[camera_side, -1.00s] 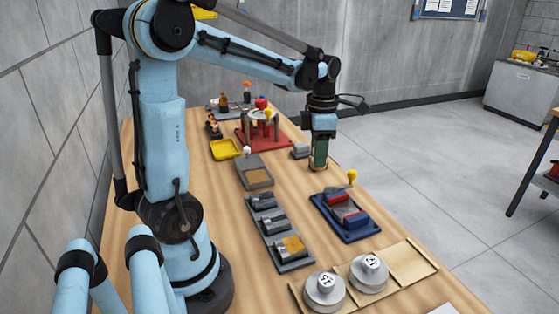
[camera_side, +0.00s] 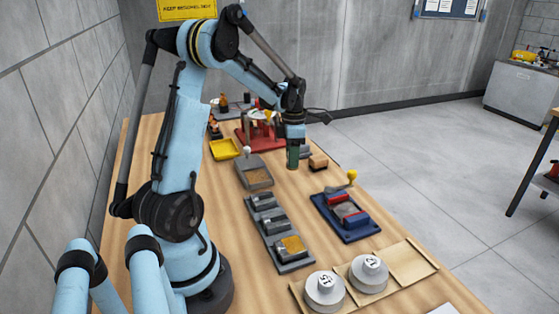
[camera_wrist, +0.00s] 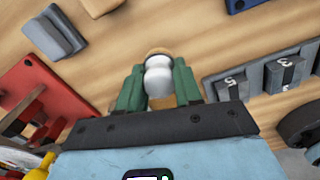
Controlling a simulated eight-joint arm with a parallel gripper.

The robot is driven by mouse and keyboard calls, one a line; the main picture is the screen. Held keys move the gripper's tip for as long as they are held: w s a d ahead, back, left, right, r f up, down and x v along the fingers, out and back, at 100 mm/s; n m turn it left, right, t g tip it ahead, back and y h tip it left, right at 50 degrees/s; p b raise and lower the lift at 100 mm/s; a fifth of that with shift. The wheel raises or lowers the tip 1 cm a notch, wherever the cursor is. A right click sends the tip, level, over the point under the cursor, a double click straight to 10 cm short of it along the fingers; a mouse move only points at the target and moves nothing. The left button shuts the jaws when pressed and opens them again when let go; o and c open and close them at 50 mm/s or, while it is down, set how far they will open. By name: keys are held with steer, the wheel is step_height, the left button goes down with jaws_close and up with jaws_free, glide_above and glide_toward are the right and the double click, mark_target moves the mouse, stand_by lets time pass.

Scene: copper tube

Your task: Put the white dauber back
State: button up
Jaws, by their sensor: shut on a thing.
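My gripper (camera_side: 292,158) hangs above the table in the side view, left of a small tan block (camera_side: 318,162). In the wrist view its green fingers (camera_wrist: 159,75) are shut on the white dauber (camera_wrist: 158,82), one on each side. The dauber has a rounded white body with a tan end pointing away from the wrist. In the side view the fingers hide the dauber. The tan block also shows at the top of the wrist view (camera_wrist: 101,6), apart from the fingers.
A grey block (camera_side: 304,151) stands behind the gripper. A blue fixture (camera_side: 348,232) and numbered weights (camera_side: 324,290) are nearer the camera.

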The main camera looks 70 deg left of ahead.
steer(key=shift+f, duration=1.9)
steer(key=shift+f, duration=0.1)
steer(key=o, duration=1)
